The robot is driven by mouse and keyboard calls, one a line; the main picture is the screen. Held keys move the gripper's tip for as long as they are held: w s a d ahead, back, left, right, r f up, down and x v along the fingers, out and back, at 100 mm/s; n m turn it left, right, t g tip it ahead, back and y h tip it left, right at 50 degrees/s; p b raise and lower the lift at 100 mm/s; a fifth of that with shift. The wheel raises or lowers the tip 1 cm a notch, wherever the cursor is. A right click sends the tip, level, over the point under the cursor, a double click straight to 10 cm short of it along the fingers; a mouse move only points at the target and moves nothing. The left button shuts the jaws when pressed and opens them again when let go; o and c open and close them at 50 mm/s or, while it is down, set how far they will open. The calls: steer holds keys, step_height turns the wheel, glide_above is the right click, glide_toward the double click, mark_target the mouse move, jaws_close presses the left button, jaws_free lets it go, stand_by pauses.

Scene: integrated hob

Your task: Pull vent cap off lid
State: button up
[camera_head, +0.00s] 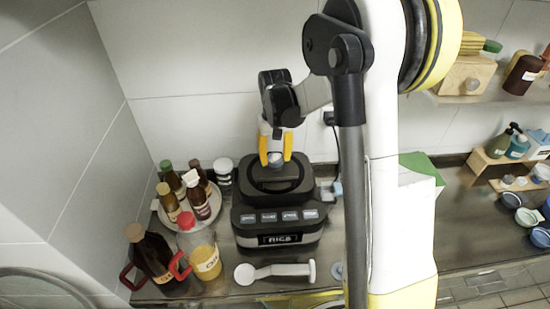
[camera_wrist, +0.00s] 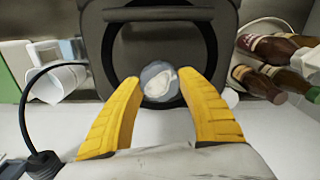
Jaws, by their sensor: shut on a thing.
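The vent cap (camera_head: 276,161) is a small blue-grey round piece with a pale centre. It also shows in the wrist view (camera_wrist: 160,82), between the yellow fingertips. My gripper (camera_head: 275,156) comes down from above and is shut on the cap; its fingers also show in the wrist view (camera_wrist: 160,84). The dark lid (camera_head: 262,190) tops the black rice cooker (camera_head: 277,222), and a dark ring handle (camera_wrist: 160,5) shows on it in the wrist view. The cap is at the lid's back edge. I cannot tell whether it is seated or lifted clear.
A round tray (camera_head: 163,214) of bottles stands left of the cooker, with a dark jug (camera_head: 150,252) and an oil jug (camera_head: 206,262) in front of it. A white ladle-like utensil (camera_head: 275,271) lies in front. The tiled wall is close behind; a cable (camera_wrist: 37,78) runs beside the cooker.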

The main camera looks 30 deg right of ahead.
steer(key=shift+r, duration=0.3)
steer(key=shift+r, duration=0.1)
steer(key=shift+r+p, duration=1.35)
steer(key=shift+r, duration=0.55)
